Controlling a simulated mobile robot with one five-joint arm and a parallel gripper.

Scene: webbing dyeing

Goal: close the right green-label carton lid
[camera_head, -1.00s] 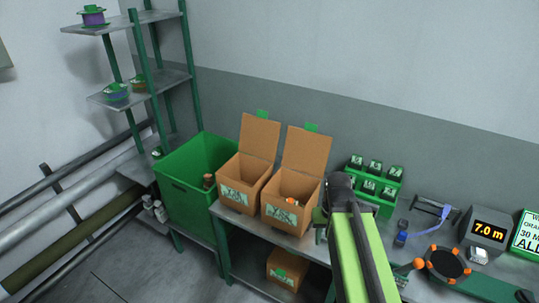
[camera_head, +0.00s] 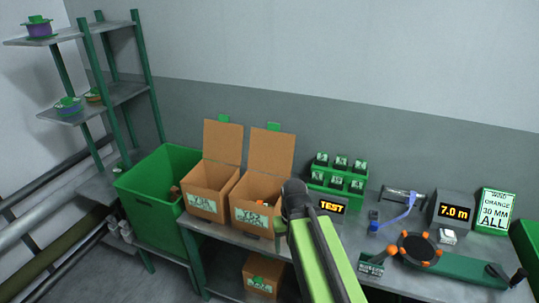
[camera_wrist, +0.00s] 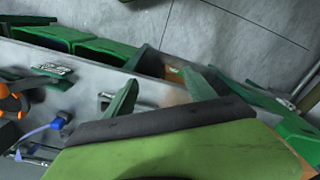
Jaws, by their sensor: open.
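The right carton (camera_head: 238,216) is brown with a green-and-white label and stands open on the bench. Its lid (camera_head: 271,153) stands upright at the back, with a green tab on top. Something small and orange shows inside. A matching left carton (camera_head: 200,207) stands beside it, its lid (camera_head: 222,142) also upright. My arm's dark end is just right of the right carton in the head view and overlaps its right edge; the fingers are hidden there. In the wrist view my gripper (camera_wrist: 160,92) is open, its two green fingers apart with nothing clearly held between them.
A green bin (camera_head: 152,205) stands left of the cartons. A green rack (camera_head: 338,178), a TEST display (camera_head: 331,207) and a 7.0 m display (camera_head: 453,212) are to the right. Another carton (camera_head: 262,277) sits on the lower shelf. The space above the cartons is clear.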

